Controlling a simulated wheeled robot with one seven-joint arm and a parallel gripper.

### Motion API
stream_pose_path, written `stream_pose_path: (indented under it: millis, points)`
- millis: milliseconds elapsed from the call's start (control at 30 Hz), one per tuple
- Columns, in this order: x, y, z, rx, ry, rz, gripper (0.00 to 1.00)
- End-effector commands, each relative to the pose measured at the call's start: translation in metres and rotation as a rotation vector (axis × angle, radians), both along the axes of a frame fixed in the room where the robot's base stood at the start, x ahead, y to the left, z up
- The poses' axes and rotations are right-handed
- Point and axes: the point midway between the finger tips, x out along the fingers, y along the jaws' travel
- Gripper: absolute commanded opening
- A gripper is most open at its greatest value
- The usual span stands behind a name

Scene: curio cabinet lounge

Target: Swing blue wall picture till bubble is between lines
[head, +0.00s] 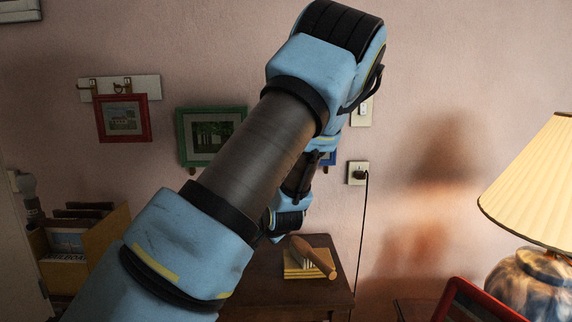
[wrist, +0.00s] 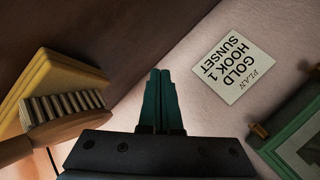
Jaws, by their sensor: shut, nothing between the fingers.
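The blue wall picture (head: 329,159) is almost wholly hidden behind my arm in the head view; only a small blue corner shows. Its bubble and lines are not visible in either view. My gripper (wrist: 161,75) is shut and empty in the wrist view, its dark teal fingers together in front of the pink wall. In the head view the fingers are hidden by my arm, above the small dark table. A green-framed picture (wrist: 300,145) shows at the right of the wrist view, apart from the fingers.
A card (wrist: 233,65) on the wall reads "PLAN GOLD HOOK 1 SUNSET". A wooden brush (head: 314,257) lies on a yellow block on the dark table (head: 258,273). A red-framed picture (head: 123,118) hangs at left. A lamp (head: 535,180) stands right; a cord (head: 365,230) hangs from the outlet.

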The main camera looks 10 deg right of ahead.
Motion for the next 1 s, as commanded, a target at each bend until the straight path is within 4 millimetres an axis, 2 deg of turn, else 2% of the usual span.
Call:
stream_pose_path:
  millis: [33,167,300,400,533,667,1000]
  points:
    - [0.007,-0.020,0.019,0.084,-0.075,-0.059,0.00]
    - [0.020,-0.066,0.063,0.281,-0.285,-0.173,0.00]
    - [0.017,-0.112,0.108,0.443,-0.477,-0.254,0.00]
    - [0.011,-0.134,0.129,0.513,-0.566,-0.283,0.00]
    - [0.008,-0.146,0.141,0.549,-0.617,-0.294,0.00]
    - [0.018,-0.146,0.143,0.553,-0.622,-0.292,0.00]
    - [0.083,-0.140,0.144,0.552,-0.618,-0.291,0.00]
